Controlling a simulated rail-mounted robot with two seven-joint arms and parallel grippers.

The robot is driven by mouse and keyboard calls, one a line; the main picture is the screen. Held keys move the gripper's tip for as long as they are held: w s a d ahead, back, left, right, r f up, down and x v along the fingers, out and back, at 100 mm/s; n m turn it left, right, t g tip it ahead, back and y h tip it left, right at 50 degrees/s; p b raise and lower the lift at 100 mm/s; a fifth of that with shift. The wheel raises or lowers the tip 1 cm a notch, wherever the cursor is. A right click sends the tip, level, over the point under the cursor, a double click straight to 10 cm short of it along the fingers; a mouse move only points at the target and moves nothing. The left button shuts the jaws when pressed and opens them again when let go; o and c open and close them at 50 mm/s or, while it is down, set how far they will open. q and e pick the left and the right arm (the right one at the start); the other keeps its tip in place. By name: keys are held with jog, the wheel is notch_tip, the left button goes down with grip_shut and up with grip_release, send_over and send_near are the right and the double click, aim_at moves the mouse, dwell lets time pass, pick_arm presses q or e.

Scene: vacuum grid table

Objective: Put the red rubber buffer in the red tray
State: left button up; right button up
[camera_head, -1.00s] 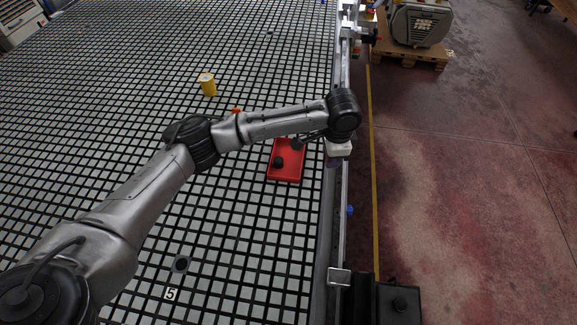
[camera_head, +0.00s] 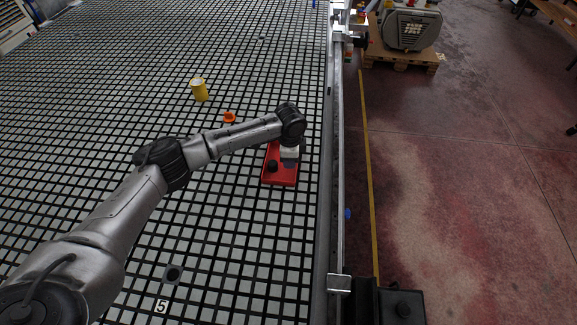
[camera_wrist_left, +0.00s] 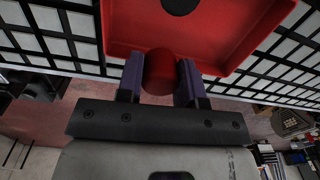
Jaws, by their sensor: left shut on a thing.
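The red tray (camera_head: 280,181) lies on the grid table near its right edge, with a dark round piece (camera_head: 272,166) in it. My left gripper (camera_head: 290,162) is over the tray's right part, pointing down; the arm hides the tray's far end. In the left wrist view, its purple fingers (camera_wrist_left: 160,85) are shut on the red rubber buffer (camera_wrist_left: 160,70), a short red cylinder. The red tray (camera_wrist_left: 215,50) shows just beyond the buffer there, with the dark piece (camera_wrist_left: 180,4) cut off at the top. Height above the tray floor is hard to tell. My right gripper is not in view.
A yellow cup-like piece (camera_head: 200,91) and a small orange piece (camera_head: 230,117) stand beyond my left arm. A dark ring (camera_head: 173,274) and a "5" marker (camera_head: 161,307) lie at the near side. A metal rail (camera_head: 339,200) runs along the right table edge.

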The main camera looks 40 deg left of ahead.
aim_at(289, 170)
pick_arm(q)
jog(key=shift+a+f, duration=0.2)
jog(key=shift+a, duration=0.05)
notch_tip(289, 170, down, 4)
jog(key=shift+r+b, duration=0.15)
jog(key=shift+b, duration=0.3)
jog(key=shift+f, duration=0.2)
jog(key=o, duration=0.9)
notch_tip(289, 170, up, 12)
jog(key=shift+s+d+r+p, duration=0.1)
jog(key=shift+s+r+p, duration=0.05)
jog(key=shift+p, duration=0.9)
